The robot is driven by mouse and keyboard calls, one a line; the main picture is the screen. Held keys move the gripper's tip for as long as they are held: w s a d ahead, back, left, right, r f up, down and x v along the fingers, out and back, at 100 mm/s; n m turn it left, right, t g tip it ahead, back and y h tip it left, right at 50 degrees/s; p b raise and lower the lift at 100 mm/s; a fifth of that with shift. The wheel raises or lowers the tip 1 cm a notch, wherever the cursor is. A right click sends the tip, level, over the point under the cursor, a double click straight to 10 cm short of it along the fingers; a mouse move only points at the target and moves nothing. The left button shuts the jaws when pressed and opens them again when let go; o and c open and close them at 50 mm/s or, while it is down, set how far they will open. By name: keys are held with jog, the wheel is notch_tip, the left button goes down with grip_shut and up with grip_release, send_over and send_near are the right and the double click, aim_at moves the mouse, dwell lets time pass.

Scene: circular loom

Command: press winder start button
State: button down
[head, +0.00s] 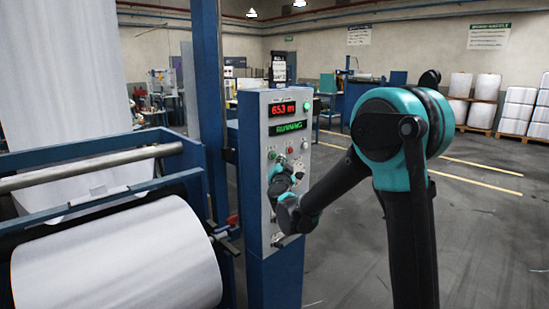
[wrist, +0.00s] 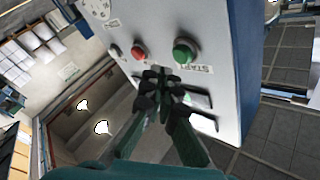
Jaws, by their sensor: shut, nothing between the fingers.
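The control panel (head: 252,115) is a grey upright box on a blue post in the head view, with red and green readouts; the green one reads RUNNING. My gripper (head: 275,185) is at the middle of its front face and hides part of it. In the wrist view, a green button (wrist: 185,50) has an upside-down START label (wrist: 194,69) beside it. My gripper (wrist: 164,74) is shut and empty, its tips close to the green button in the picture. I cannot tell whether they touch the panel. A red button (wrist: 138,50) sits to the left of the green one.
A large white fabric roll (head: 115,260) lies in a blue frame at the left, beside the panel. The grey floor (head: 480,240) to the right is open. White rolls on pallets (head: 475,95) stand at the back right.

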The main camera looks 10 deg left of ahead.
jog(key=s+d, duration=0.2)
jog(key=d, duration=0.1)
jog(key=shift+s+d, duration=0.15)
jog(key=shift+s, duration=0.15)
dwell(0.5)
jog(key=s+d+f+n+g, duration=0.2)
jog(key=s+d+f+g, duration=0.3)
jog(key=s+d+f, duration=0.4)
jog(key=s+d+f+n+g+h, duration=0.1)
jog(key=s+d+f+n+g, duration=0.1)
jog(key=s+d+f+g, duration=0.3)
jog(key=s+d+f+n+g+h, duration=0.1)
jog(key=s+d+f+g, duration=0.4)
jog(key=s+d+f, duration=0.8)
jog(key=s+d+n, duration=0.1)
jog(key=s, duration=0.8)
jog(key=shift+f, duration=0.25)
